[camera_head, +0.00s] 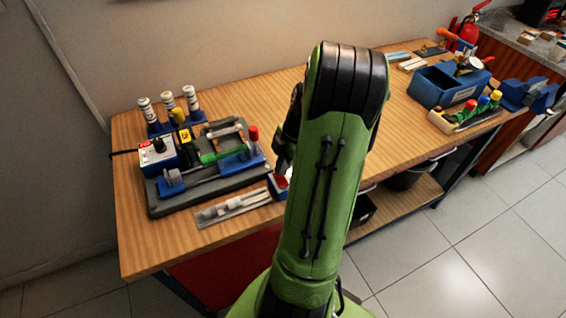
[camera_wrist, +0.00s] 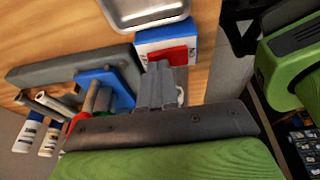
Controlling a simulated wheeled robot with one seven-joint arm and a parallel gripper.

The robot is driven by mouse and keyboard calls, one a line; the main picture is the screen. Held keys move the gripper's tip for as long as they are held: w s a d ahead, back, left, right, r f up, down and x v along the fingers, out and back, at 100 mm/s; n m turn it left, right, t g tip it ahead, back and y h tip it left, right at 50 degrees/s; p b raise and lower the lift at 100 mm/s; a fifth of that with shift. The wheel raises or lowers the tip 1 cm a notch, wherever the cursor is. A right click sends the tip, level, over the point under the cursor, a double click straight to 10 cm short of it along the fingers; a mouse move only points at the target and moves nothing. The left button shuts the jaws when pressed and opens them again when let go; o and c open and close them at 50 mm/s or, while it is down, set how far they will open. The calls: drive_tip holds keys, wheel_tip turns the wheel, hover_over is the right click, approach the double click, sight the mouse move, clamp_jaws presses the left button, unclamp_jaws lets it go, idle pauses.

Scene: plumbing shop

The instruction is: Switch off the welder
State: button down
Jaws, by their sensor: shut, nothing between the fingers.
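A small blue and white switch box (camera_wrist: 143,41) with a red rocker (camera_wrist: 175,54) sits on the bench in the wrist view. Lettering shows beside the rocker, but I cannot tell which side is pressed. The box also shows partly behind my arm in the head view (camera_head: 273,188). My gripper (camera_wrist: 158,72) is shut and empty, its fingertips at the rocker's edge; I cannot tell whether they touch. In the head view the gripper is mostly hidden by my arm. A unit with a white panel and black knob (camera_head: 157,151), likely the welder, stands at the bench's left.
A grey base (camera_head: 200,199) carries blue supports and a green-handled tool. White bottles (camera_head: 168,101) stand behind it. A metal tray (camera_wrist: 150,24) lies beside the switch box. A blue bin (camera_head: 430,91) and vise (camera_head: 530,93) stand right. Bare wood (camera_head: 250,105) lies behind the base.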

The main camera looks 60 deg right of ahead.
drive_tip(key=shift+w+d+f+g+y+p, duration=0.2)
drive_tip(key=shift+f+g+y+p, duration=0.1)
drive_tip(key=shift+f+g, duration=0.15)
drive_tip(key=shift+s+a+r, duration=0.25)
drive_tip(key=shift+s+a, duration=0.25)
drive_tip(key=shift+s, duration=0.25)
